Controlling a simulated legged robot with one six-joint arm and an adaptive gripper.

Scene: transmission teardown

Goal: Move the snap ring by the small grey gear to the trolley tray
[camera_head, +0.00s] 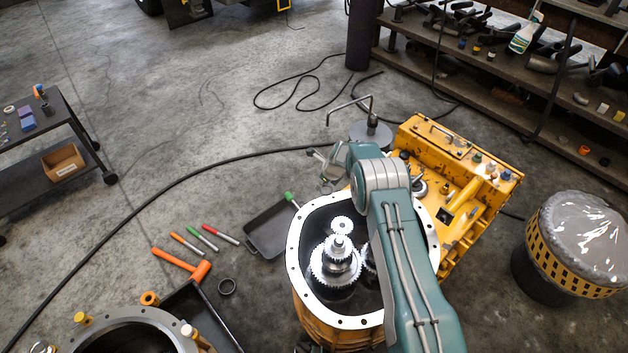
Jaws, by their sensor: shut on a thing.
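My gripper (328,186) is small in the picture, beyond the far rim of the open transmission housing (295,262), beside my forearm. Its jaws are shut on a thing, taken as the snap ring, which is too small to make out. A small grey gear (342,225) sits inside the housing at the far side, near a taller stack of gears (336,262). The trolley (62,118) stands at the far left, well away from my gripper. Its top tray carries small blue and purple blocks and other little parts.
A yellow gearbox case (460,185) stands right.

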